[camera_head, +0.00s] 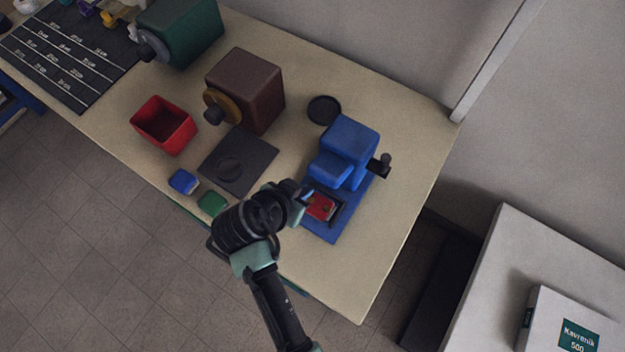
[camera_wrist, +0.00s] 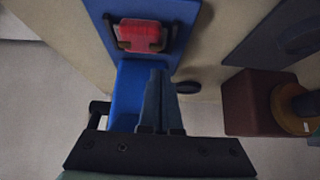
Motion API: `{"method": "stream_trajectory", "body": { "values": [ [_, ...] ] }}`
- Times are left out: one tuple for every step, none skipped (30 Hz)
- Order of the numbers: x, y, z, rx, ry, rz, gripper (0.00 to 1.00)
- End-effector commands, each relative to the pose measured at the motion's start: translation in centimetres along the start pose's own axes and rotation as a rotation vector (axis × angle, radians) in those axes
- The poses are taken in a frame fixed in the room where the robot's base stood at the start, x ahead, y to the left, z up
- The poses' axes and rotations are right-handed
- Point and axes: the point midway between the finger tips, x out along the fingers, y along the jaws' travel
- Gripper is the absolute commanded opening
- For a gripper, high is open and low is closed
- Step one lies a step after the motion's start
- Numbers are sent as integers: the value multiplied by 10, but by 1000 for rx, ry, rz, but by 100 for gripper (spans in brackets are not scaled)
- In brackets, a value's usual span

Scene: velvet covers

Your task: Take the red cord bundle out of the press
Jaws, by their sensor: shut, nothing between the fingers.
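The blue press (camera_head: 346,142) stands on the right part of the table, with a black lever on its right side. The red cord bundle (camera_head: 321,207) lies in a dark holder on the front of the press's blue base (camera_head: 335,234). In the wrist view the red bundle (camera_wrist: 140,36) shows near the top, ahead of my fingertips. My gripper (camera_head: 301,194) is just to the left of the bundle in the head view, apparently above the base. In the wrist view my gripper (camera_wrist: 160,72) is shut and empty, apart from the bundle. Its height above the press is hard to tell.
A brown box with a yellow wheel (camera_head: 258,92), a red bin (camera_head: 164,125) and a dark mat (camera_head: 238,160) stand to the left. Small blue (camera_head: 184,181) and green (camera_head: 212,203) blocks lie near the front edge. A black round dish (camera_head: 323,109) is behind the press.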

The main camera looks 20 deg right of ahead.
Motion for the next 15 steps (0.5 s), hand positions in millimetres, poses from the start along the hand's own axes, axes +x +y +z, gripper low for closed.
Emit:
{"method": "stream_trajectory", "body": {
  "values": [
    [11,1,-1,2,-1,4,0],
    [16,1,-1,2,-1,3,0],
    [22,0,-1,1,0,2,0],
    [27,0,-1,1,0,2,0],
    [32,0,-1,1,-1,2,0],
    [37,0,-1,2,0,1,0],
    [41,0,-1,1,0,0,0],
    [44,0,-1,2,0,0,0],
    [47,0,-1,1,0,0,0],
    [50,0,-1,1,1,-1,0],
    [52,0,-1,1,0,-1,0],
    [54,0,-1,1,0,0,0],
    [55,0,-1,1,0,-1,0],
    [56,0,-1,1,0,-1,0],
    [56,0,-1,2,1,-2,0]
  ]
}}
